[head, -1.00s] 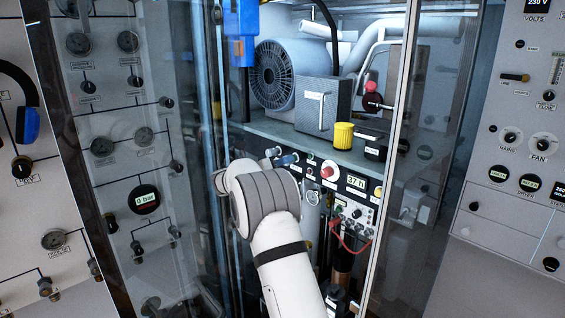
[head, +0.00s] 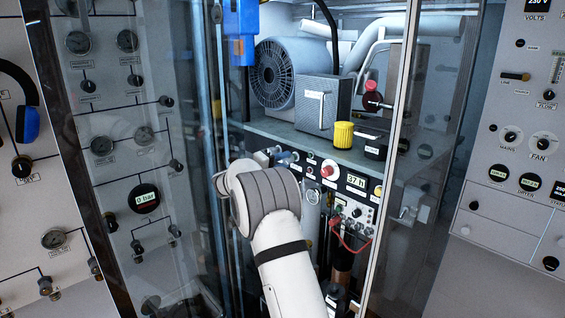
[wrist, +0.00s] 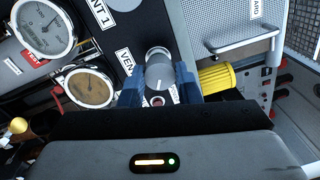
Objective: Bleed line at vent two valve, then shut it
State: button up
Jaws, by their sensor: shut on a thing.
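In the wrist view, a grey round valve knob (wrist: 158,72) sits between the blue fingertips of my gripper (wrist: 158,88). The fingers are shut on the knob from both sides. A partly hidden label (wrist: 125,62) beside it reads "VEN", with its end covered by the finger. Another label (wrist: 101,12), partly cut off, ends in "NT 1". In the head view, my gripper (head: 286,157) is at the left end of the panel strip under the shelf. My own wrist hides much of the area around the knob there.
Two dial gauges, an upper one (wrist: 44,30) and a lower one (wrist: 89,88), lie left of the knob. A yellow ribbed cap (wrist: 217,76) and a mesh box (wrist: 235,22) with a handle are to the right. Glass panels (head: 400,130) flank the opening.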

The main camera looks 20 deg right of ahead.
jog(key=shift+n, duration=0.3)
jog(key=o, duration=1)
jog(key=shift+c, duration=0.2)
